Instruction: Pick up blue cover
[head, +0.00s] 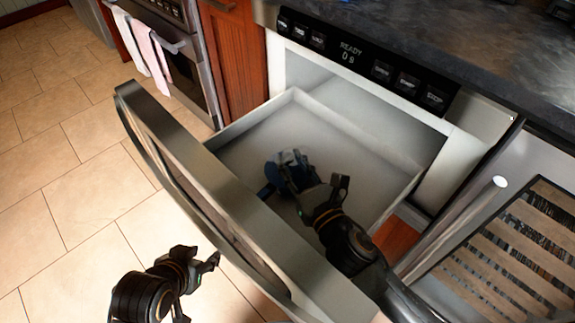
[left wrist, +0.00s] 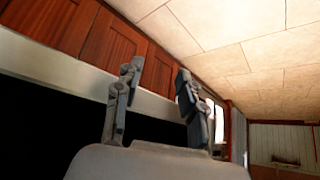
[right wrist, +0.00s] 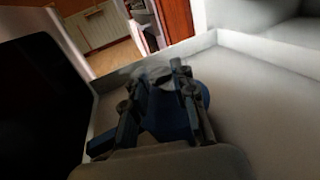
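The blue cover (head: 270,190) lies inside the open drawer, partly hidden by my right gripper (head: 315,185) in the head view. A pale, glassy-looking piece (head: 290,156) shows at its far end. In the right wrist view the blue cover (right wrist: 166,118) sits between the two spread fingers of my right gripper (right wrist: 160,72). The fingers look open; I cannot tell whether either one touches it. My left gripper (head: 200,286) is open and empty, outside the drawer front and above the tiled floor. Its spread fingers show in the left wrist view (left wrist: 158,74).
The microwave drawer (head: 400,165) is pulled out, and its tall front panel (head: 190,150) stands between my two grippers. The drawer floor around the cover is bare. A dark countertop (head: 440,45) overhangs behind. An oven with towels (head: 150,55) stands at the upper left.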

